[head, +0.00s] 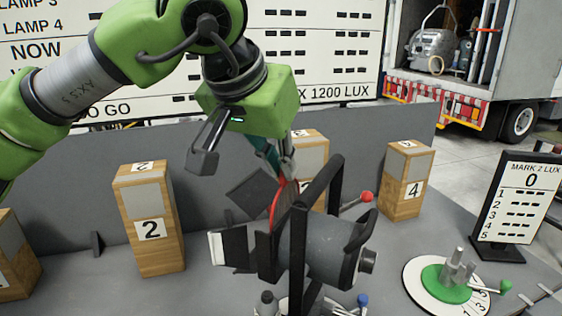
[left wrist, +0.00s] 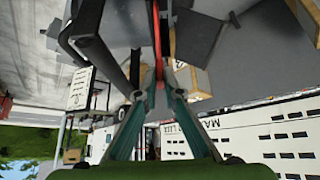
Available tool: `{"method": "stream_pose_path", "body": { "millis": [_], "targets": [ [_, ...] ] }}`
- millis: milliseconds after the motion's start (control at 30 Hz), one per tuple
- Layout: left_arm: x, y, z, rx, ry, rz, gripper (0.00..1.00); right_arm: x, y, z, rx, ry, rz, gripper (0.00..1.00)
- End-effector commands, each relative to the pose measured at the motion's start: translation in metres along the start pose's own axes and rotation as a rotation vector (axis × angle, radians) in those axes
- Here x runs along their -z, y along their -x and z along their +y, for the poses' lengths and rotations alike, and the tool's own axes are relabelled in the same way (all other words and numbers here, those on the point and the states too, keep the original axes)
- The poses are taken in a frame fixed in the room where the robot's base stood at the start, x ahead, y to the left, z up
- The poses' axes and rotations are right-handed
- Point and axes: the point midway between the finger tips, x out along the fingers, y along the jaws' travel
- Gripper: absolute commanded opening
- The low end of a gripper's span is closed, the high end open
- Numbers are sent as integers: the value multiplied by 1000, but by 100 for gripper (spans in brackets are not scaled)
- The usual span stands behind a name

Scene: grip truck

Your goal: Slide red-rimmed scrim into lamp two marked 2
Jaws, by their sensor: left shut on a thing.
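My left gripper (head: 287,172) is shut on the red-rimmed scrim (head: 275,205) and holds it edge-on, pointing down. In the left wrist view the gripper's tips (left wrist: 160,84) meet on the scrim's thin red edge (left wrist: 157,40). The scrim overlaps the front part of a dark grey lamp (head: 322,248) with black barn doors and a yoke. I cannot tell whether it is inside the lamp's slot or just beside it. No number shows on the lamp itself. A wooden block marked 2 (head: 152,230) stands to its left. My right gripper is not in view.
Other wooden blocks stand around, including one marked 4 (head: 406,185) and one partly hidden behind the lamp (head: 311,150). A red-knobbed lever (head: 365,197) is beside the lamp. A numbered dial (head: 420,272) and a lux sign (head: 518,200) are at right. A grey panel (head: 85,190) runs behind.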

Motion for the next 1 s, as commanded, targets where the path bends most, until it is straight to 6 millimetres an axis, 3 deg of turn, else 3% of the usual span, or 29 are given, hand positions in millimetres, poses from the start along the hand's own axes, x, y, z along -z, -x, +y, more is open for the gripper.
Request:
{"method": "stream_pose_path", "body": {
  "millis": [1000],
  "targets": [
    [-13,-20,0,0,0,1,0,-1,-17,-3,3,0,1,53]
  ]
}}
